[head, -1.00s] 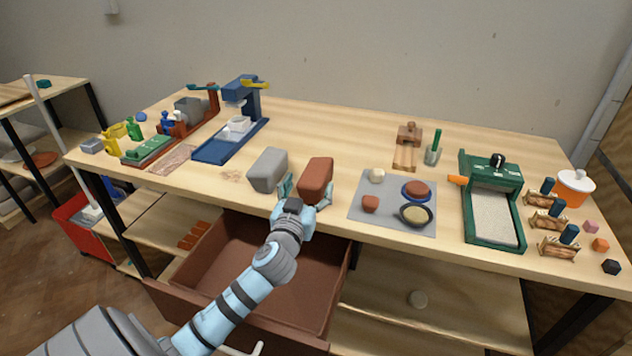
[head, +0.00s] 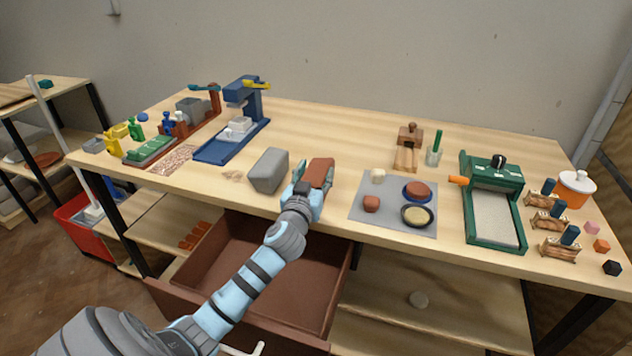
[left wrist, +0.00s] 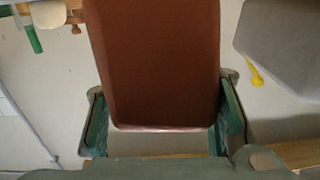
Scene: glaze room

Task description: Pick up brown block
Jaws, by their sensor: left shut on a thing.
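The brown block (head: 320,172) is at the front middle of the workbench, partly hidden in the head view by my gripper. My left gripper (head: 310,184) is shut on it. In the left wrist view the brown block (left wrist: 155,65) fills the middle, with the green pads of the gripper (left wrist: 162,128) against both its sides. I cannot tell whether the block touches the tabletop. My right gripper is not in view.
A grey block (head: 268,170) stands close on the left. A grey mat (head: 365,212) with bowls and lumps lies to the right. Below the front edge, a brown drawer (head: 235,262) is pulled open. The bench behind the brown block is clear.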

